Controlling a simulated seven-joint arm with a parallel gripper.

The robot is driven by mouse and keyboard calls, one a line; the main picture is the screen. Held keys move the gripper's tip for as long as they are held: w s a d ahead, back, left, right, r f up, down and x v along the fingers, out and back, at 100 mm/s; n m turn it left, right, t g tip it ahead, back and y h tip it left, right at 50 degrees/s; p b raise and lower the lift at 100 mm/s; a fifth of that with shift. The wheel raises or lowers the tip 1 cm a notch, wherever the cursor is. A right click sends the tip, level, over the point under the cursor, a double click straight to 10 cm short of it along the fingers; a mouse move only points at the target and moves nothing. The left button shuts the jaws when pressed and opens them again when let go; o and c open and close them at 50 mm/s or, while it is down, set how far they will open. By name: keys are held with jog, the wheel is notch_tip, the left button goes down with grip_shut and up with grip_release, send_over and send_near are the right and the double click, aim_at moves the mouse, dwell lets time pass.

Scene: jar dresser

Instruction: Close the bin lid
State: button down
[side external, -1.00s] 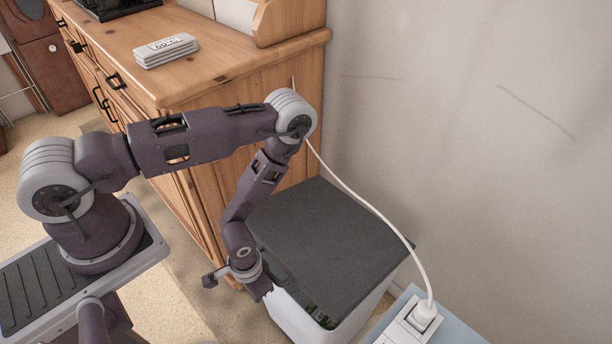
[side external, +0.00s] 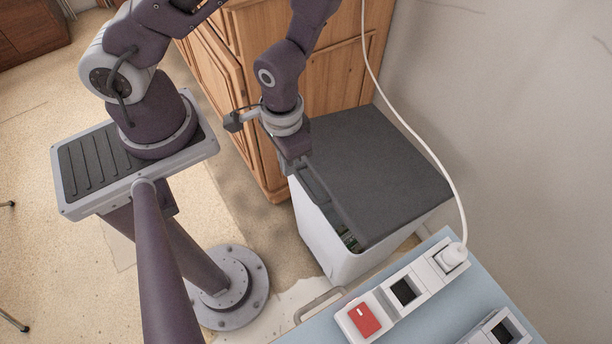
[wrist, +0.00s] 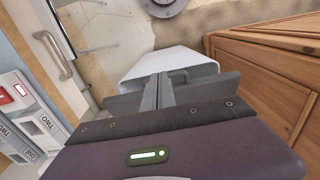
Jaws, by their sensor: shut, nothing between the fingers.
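The bin is a white box (side external: 322,235) with a dark grey lid (side external: 385,170), standing against the wooden dresser. The lid lies almost flat over the top. A narrow gap along its front left edge shows dark and greenish contents. My gripper (side external: 308,178) is at the lid's left edge, pointing down, shut and empty; I cannot tell whether it touches the lid. In the wrist view my shut fingers (wrist: 156,92) are in front of the white bin wall (wrist: 170,60) and hide part of it.
The wooden dresser (side external: 340,75) stands behind the bin, and a wall is at right. A white cable (side external: 400,115) hangs over the lid's right side to a socket strip (side external: 420,280) with a red switch (side external: 364,319) on a blue surface. Floor (side external: 240,215) is open to the left.

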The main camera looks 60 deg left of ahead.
notch_tip(320, 180, up, 10)
send_over(306, 186)
jog(key=w, duration=0.1)
jog(key=shift+g, duration=0.4)
jog(key=f, duration=1.2)
jog(key=s+f, duration=0.1)
jog(key=f, duration=0.6)
jog(key=shift+w+f, duration=0.1)
jog(key=shift+f, duration=0.2)
